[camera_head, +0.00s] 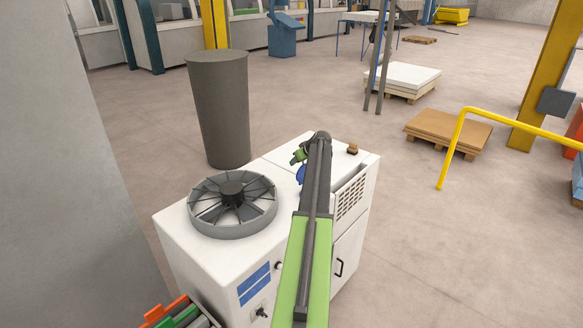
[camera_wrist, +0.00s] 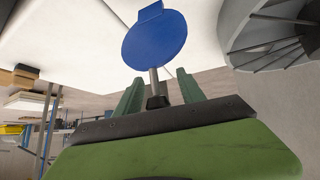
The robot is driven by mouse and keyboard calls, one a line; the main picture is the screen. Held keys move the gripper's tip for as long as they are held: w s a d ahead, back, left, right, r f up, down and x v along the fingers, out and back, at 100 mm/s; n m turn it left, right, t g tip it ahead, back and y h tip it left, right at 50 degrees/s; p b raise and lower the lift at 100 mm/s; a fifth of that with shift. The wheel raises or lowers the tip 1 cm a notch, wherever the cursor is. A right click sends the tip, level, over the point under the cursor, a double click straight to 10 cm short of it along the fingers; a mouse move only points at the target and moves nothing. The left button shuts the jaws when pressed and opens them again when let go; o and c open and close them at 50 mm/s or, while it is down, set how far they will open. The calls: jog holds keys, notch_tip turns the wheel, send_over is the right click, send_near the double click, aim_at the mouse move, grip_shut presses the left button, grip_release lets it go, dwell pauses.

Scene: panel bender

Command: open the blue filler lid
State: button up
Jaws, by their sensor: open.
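The blue filler lid (camera_wrist: 155,42) is a round disc with a small tab at its far edge, by the white cabinet top in the wrist view. A grey rod (camera_wrist: 154,78) with a black end stands in front of it, between my fingers. In the head view the lid (camera_head: 301,174) shows as a small blue patch, partly hidden by my arm. My gripper (camera_wrist: 160,76) has its two green fingers apart, one on each side of the rod. I cannot tell whether they touch it. In the head view my gripper (camera_head: 299,157) is just beyond the blue patch.
The white cabinet (camera_head: 178,232) carries a round fan (camera_head: 232,203) left of my arm and a small brown block (camera_head: 352,149) on the right. A grey bin (camera_head: 220,110) stands behind it. A yellow rail (camera_head: 451,148) and pallets (camera_head: 447,131) are to the right.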

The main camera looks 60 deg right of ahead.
jog(key=p+v, duration=0.8)
jog(key=v, duration=0.4)
jog(key=shift+p, duration=0.3)
